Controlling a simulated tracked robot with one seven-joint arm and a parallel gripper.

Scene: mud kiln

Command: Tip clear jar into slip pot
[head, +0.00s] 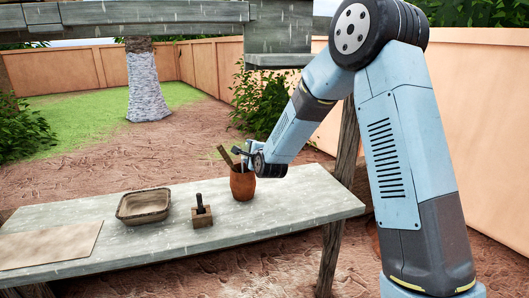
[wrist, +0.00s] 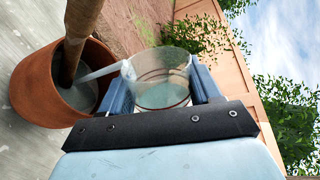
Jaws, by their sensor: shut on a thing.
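My gripper (head: 246,153) is shut on the clear jar (wrist: 163,78), which sits between its two fingers in the wrist view. The jar is tipped, its mouth towards the slip pot (head: 242,186), and a pale streak like poured liquid runs from its lip into the pot. The pot is reddish-brown clay and stands upright on the table; it also shows at the left of the wrist view (wrist: 32,85). Grey liquid (wrist: 82,95) shows inside it. A wooden stick (head: 225,155) leans in the pot. In the head view the jar is small and hard to make out.
The grey table (head: 290,205) also bears a shallow brown basin (head: 143,218), a wooden block with a dark upright handle (head: 202,215) and a flat tan board (head: 50,245). The table's right end is clear. A roof post (head: 345,150) stands behind my arm.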

